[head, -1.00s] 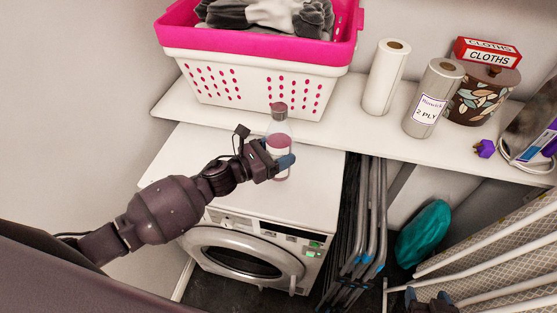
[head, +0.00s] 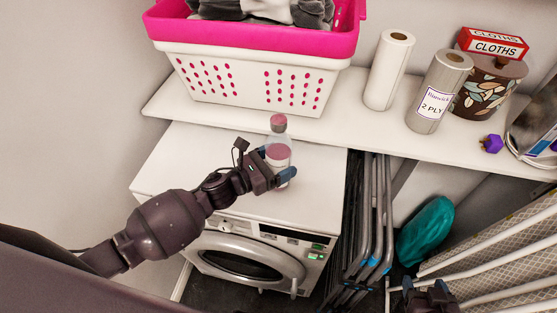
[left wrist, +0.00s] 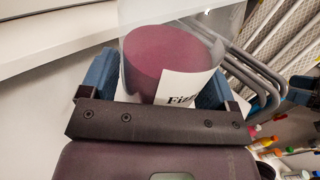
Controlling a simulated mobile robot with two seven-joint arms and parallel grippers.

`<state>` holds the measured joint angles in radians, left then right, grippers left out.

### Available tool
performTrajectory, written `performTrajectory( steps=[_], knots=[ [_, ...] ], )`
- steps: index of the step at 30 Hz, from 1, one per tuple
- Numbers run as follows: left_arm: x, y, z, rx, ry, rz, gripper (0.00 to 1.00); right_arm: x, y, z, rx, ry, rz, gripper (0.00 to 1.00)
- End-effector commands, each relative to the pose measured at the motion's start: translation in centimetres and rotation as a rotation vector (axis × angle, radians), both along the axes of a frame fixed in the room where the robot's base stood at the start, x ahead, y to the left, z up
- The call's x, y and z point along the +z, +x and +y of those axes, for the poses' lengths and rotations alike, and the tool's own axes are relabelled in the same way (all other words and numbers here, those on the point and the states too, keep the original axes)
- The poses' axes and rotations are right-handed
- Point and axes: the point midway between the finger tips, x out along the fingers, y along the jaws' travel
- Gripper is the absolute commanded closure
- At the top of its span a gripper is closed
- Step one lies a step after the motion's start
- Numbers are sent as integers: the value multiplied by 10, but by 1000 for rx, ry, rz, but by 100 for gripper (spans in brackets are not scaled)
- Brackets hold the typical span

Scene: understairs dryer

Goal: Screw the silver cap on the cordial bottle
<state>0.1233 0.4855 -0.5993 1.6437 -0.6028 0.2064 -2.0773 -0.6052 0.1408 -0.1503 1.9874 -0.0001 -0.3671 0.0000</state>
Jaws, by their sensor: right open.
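The cordial bottle (head: 278,153) is clear, with pink-purple liquid and a white label, and looks upright over the top of the white dryer. Its top end (head: 278,123) looks dull pinkish; I cannot tell whether that is a cap. I make out no separate silver cap. My left gripper (head: 276,176) is at the lower part of the bottle. In the left wrist view its blue fingers stand on both sides of the bottle (left wrist: 172,62) and appear closed against it.
A pink and white basket (head: 250,75) with grey cloth stands on the shelf (head: 345,130) behind the bottle. Paper rolls (head: 388,72) and a patterned pot (head: 488,88) stand to the right. Folded racks (head: 370,220) fill the gap beside the dryer (head: 205,160).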

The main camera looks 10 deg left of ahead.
Motion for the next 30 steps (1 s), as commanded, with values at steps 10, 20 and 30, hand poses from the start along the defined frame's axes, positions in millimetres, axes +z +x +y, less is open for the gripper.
performTrajectory(
  steps=[10,20,30],
  knots=[
    [1,0,0,0,0,0,6,-2,-4,-1,0,-2,8,34],
    [1,-25,24,1,2,2,6,-2,2,-1,3,-2,-3,34],
    [1,-69,68,1,1,1,6,-7,6,0,5,-2,-12,34]
  ],
)
